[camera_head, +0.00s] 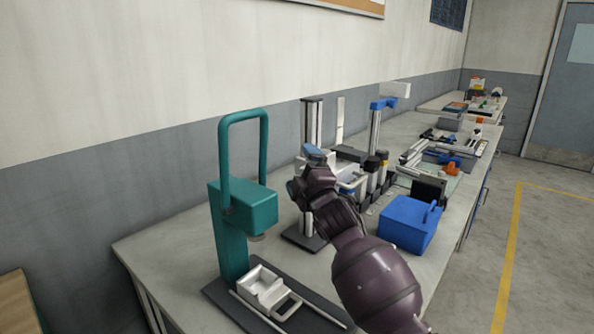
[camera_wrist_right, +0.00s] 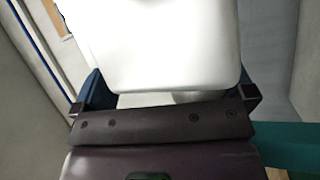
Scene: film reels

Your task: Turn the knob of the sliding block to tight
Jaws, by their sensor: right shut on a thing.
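A post stand with a tall dark upright (camera_head: 312,112) and a dark base (camera_head: 303,240) stands on the bench. A pale block (camera_head: 299,163) on this stand shows only in part behind my right gripper (camera_head: 304,171). In the right wrist view, a large white rounded body (camera_wrist_right: 160,45) fills the space between the dark blue fingers of my right gripper (camera_wrist_right: 165,95). The right gripper is shut on this white part. I cannot tell whether it is the knob or the block itself. No knob marking or tight mark is visible. My left gripper is not in view.
A teal press (camera_head: 243,207) stands on the left, with a white open box (camera_head: 262,286) on its dark base. A blue box (camera_head: 408,224) stands at the right bench edge. Several other devices crowd the bench behind. The floor on the right is clear.

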